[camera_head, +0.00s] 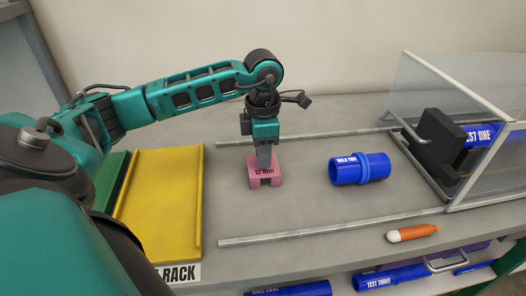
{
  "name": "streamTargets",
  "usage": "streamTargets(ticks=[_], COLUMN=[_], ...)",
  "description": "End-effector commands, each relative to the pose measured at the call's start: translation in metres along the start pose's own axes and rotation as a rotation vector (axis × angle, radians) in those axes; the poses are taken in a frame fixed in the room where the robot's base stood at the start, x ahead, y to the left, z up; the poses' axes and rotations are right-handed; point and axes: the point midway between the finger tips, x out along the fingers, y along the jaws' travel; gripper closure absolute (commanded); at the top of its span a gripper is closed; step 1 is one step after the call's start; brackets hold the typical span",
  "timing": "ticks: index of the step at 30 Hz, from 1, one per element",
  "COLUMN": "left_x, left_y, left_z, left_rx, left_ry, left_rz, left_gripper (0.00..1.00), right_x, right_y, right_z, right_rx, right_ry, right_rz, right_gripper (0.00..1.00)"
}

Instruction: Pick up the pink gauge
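The pink gauge (265,177), marked "12 mm", stands on the grey bench between two metal rails. My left gripper (264,160) points straight down at the gauge's upper back, with its fingertips at or just behind the top edge. The fingers overlap each other in this view, so I cannot tell whether they are open or shut on the gauge. My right gripper is not in view.
A blue pipe fitting (360,169) lies right of the gauge. A yellow tray (160,205) is at left. A clear-walled box (440,85) with a black clamp (440,141) stands at right. An orange marker (412,233) lies near the front edge. Blue pipes (390,278) sit below.

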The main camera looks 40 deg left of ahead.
Motion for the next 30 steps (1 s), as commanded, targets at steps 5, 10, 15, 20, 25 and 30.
streamTargets(ticks=[5, 10, 15, 20, 25, 30], left_x=[0.0, 0.0, -0.001, -0.004, -0.019, -0.055], left_y=[0.0, 0.0, 0.0, 0.0, 0.001, 0.001], left_z=[0.0, 0.0, 0.0, 0.0, 0.001, 0.001], left_rx=[0.0, 0.0, 0.0, 0.0, -0.001, -0.001], left_ry=[0.0, 0.0, 0.0, -0.001, -0.003, -0.006], left_rz=[0.0, 0.0, 0.001, 0.001, 0.003, 0.005], left_gripper=[0.92, 1.0, 1.0, 1.0, 1.0, 1.0], right_x=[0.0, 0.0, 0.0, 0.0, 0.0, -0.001], right_y=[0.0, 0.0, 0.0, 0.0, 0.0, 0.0], right_z=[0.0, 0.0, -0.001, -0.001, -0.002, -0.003], right_rx=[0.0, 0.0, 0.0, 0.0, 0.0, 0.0], right_ry=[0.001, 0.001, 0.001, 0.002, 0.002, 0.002], right_rz=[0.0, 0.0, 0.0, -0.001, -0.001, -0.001], right_gripper=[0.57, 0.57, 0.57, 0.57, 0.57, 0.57])
